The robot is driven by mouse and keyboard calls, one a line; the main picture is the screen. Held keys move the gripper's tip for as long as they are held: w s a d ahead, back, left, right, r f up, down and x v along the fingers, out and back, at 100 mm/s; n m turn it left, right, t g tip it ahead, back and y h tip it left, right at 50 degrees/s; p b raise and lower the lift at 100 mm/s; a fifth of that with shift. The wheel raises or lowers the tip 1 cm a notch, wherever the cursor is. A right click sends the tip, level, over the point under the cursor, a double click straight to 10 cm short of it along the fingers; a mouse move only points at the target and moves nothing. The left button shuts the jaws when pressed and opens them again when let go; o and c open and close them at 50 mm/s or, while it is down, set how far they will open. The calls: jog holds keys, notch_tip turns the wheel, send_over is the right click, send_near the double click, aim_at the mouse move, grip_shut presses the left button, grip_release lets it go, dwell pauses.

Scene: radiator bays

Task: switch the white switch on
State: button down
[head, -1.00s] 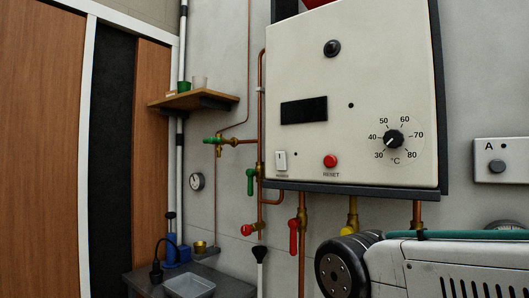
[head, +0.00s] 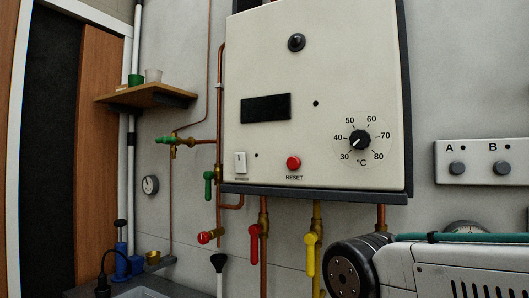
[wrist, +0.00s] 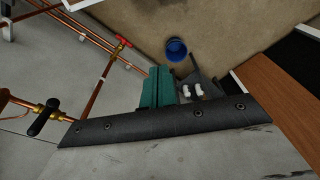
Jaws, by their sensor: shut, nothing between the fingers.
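The white switch (head: 239,162) is a small upright rocker at the lower left of the cream boiler front (head: 330,80), with a label too small to read beneath it. A small dark dot sits to its right. In the wrist view, my gripper (wrist: 162,86) shows as two teal fingers close together above a dark bolted bar, with nothing held. The switch cannot be made out in the wrist view, and the gripper is out of the head view, so their distance cannot be told.
A red reset button (head: 293,163) and a temperature dial (head: 360,140) share the boiler front. Below hang copper pipes with a green valve handle (head: 208,185), a red lever (head: 254,243) and a yellow lever (head: 310,254). A shelf (head: 150,95) juts out at left.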

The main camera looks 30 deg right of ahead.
jog(key=shift+d, duration=0.2)
jog(key=shift+r, duration=0.1)
jog(key=w+a+r+n+t, duration=0.2)
jog(key=w+r, duration=0.7)
jog(key=r, duration=0.5)
jog(key=w+a+r+n+t+h, duration=0.1)
jog(key=w+a+r+t, duration=0.1)
jog(key=w+r, duration=0.8)
jog(key=w+a+r+n+t+h, duration=0.1)
jog(key=w+r, duration=0.8)
jog(key=r, duration=0.9)
jog(key=shift+w+a+n+t, duration=0.4)
jog(key=shift+a+n+t, duration=0.1)
jog(key=shift+a+n, duration=0.35)
